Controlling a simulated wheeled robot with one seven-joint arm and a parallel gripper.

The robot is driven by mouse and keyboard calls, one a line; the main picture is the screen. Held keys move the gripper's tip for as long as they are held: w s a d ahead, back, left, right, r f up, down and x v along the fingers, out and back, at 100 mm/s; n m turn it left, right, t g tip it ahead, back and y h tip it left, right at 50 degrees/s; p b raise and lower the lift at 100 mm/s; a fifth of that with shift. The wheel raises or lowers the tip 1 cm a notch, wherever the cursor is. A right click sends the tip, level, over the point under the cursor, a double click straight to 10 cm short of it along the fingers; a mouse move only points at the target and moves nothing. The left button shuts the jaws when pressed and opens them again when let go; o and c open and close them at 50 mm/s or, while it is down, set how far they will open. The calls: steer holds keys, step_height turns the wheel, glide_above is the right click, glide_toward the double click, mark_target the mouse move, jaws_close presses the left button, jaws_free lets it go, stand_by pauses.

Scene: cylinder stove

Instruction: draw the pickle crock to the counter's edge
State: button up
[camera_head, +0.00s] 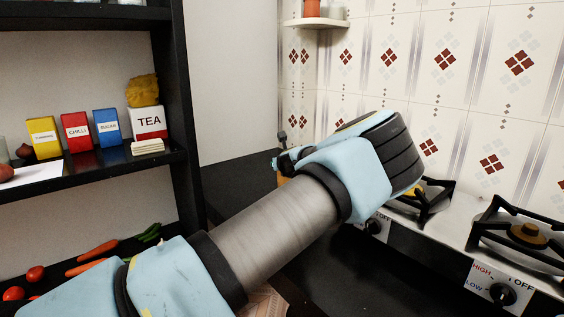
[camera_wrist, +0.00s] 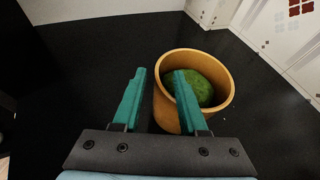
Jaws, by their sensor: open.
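The pickle crock (camera_wrist: 228,83) is a round tan pot on the black counter (camera_wrist: 95,45), with a green rounded thing (camera_wrist: 205,90) inside it. In the wrist view my gripper (camera_wrist: 160,75) is open, with two teal fingers. The right finger overlaps the crock's near left rim and opening; the left finger is outside the crock, to its left. I cannot tell whether either finger touches the wall. In the head view my arm covers nearly all of the crock, and only a small orange-tan patch (camera_head: 282,181) shows below my wrist.
The stove (camera_head: 463,215) with black burner grates and knobs stands at the right. A tiled wall (camera_head: 385,60) closes the back. A black shelf (camera_head: 120,165) with spice boxes and a tea box is at the left. Bare counter lies left of the crock.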

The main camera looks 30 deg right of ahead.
steer(key=shift+w+d+f, duration=0.1)
steer(key=shift+w+f, duration=0.1)
steer(key=shift+w, duration=0.2)
jaws_close()
